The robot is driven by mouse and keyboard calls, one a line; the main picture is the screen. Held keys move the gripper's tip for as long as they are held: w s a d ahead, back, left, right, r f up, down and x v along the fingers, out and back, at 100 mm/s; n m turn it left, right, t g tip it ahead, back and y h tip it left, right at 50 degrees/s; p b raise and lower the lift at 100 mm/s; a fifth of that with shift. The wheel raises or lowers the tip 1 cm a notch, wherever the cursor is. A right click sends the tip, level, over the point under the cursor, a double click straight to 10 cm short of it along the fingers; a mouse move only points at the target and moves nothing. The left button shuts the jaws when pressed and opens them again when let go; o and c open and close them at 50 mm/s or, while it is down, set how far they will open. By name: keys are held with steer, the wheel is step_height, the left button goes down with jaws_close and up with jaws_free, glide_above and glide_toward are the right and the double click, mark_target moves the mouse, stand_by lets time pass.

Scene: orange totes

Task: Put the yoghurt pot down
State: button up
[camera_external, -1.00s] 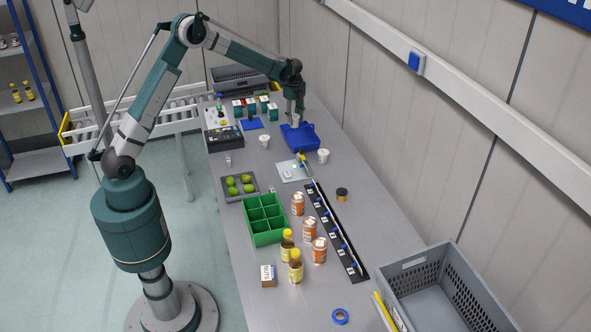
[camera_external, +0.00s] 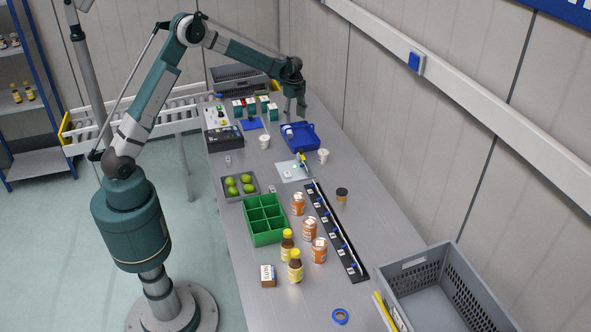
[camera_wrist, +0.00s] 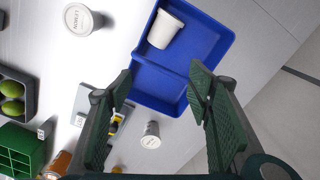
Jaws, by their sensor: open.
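A white yoghurt pot (camera_wrist: 165,31) lies tipped on its side in one compartment of the blue tray (camera_wrist: 150,85). In the external view the pot (camera_external: 289,131) shows small at the left of the tray (camera_external: 313,146). My gripper (camera_wrist: 160,83) is open and empty above the tray, with its fingers spread and apart from the pot. It also shows in the external view (camera_external: 294,110). A second white pot, marked LEMON (camera_wrist: 82,18), stands on the table left of the tray.
Small boxes (camera_external: 251,105) stand behind. A large grey tote (camera_external: 440,292) is at the front right.

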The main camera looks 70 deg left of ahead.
step_height(320, 180, up, 11)
stand_by(0.5)
stand_by(0.6)
steer(key=shift+r, duration=0.1)
steer(key=s+d+r+n+t, duration=0.1)
steer(key=s+d+r+n, duration=0.1)
steer(key=s+d+r, duration=0.5)
steer(key=s+d+r+n+t, duration=0.15)
steer(key=s+d+r, duration=0.3)
steer(key=d, duration=0.45)
steer(key=s+d+r+n+t, duration=0.1)
steer(key=s+d+r+n, duration=0.1)
steer(key=s+d+r, duration=0.55)
steer(key=s+d+f+n+t, duration=0.1)
steer(key=s+d+f+n, duration=0.1)
steer(key=s+d, duration=0.3)
steer(key=s+d+f+n+t, duration=0.1)
steer(key=s+d, duration=0.5)
steer(key=s, duration=0.6)
steer(key=s+d+f+n+t, duration=0.1)
steer(key=s+d+f+n, duration=0.3)
steer(key=s, duration=0.5)
steer(key=shift+s+d+f+t, duration=0.15)
steer(key=shift+d+f+t, duration=0.25)
steer(key=shift+d, duration=0.85)
